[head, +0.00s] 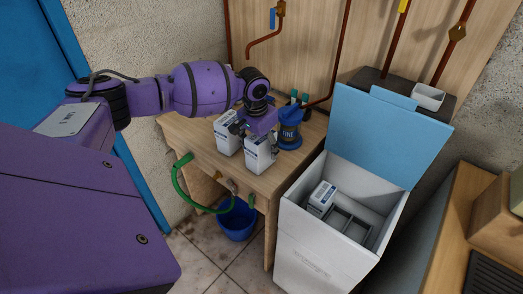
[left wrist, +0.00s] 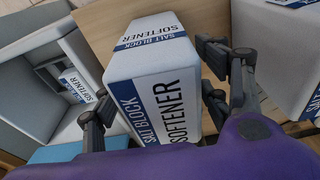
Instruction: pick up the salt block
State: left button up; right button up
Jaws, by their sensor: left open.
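Two white salt blocks with blue labels stand on a wooden table (head: 188,128). The right one (head: 260,160) is nearer the white bin; the left one (head: 226,140) stands beside it. My left gripper (head: 256,132) is open over the right block. In the left wrist view my gripper (left wrist: 155,92) has its fingers on either side of this block (left wrist: 150,82), with gaps between them and its sides. The other block (left wrist: 272,52) shows at the right there. A third salt block (head: 321,197) lies inside the bin. My right gripper is not in view.
The white bin (head: 327,254) with its raised blue lid (head: 385,135) stands right of the table. A blue container (head: 290,130) stands close behind the right block. A green hose (head: 180,187) hangs at the table's front, above a blue bucket (head: 237,220).

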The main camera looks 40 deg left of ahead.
pick_arm(q)
jog(key=shift+w+a+f, duration=0.1)
jog(key=shift+w+f, duration=0.1)
jog(key=shift+f, duration=1.4)
jog(key=shift+f, duration=0.2)
jog(key=c, duration=1.2)
jog(key=shift+r, duration=0.1)
